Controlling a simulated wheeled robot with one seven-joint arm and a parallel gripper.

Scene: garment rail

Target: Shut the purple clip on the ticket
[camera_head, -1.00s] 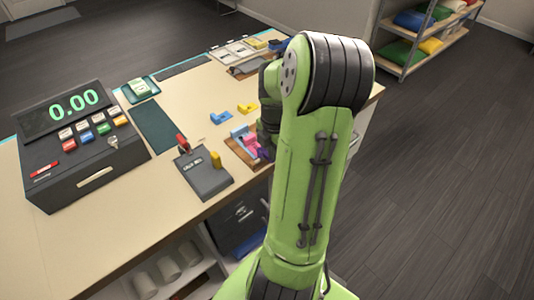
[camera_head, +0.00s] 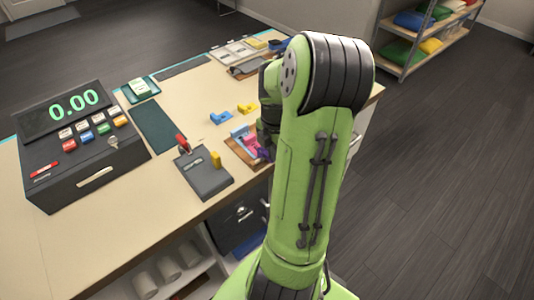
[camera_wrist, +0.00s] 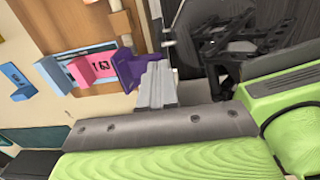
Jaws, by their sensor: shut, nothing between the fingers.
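The purple clip (camera_wrist: 130,69) is near the top centre of the wrist view, at the end of a row with a pink clip (camera_wrist: 88,71) and a blue clip (camera_wrist: 52,77). Whether the clip is fully closed is unclear. In the head view the purple clip (camera_head: 263,154) is small and partly hidden by my arm, which also hides my fingertips.
Loose blue (camera_head: 221,118) and yellow (camera_head: 247,108) pieces lie on the counter behind the board. A dark grey device (camera_head: 205,176) with a red lever stands left of the board, and a cash register (camera_head: 78,150) farther left. Shelves (camera_head: 425,40) stand at the back right.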

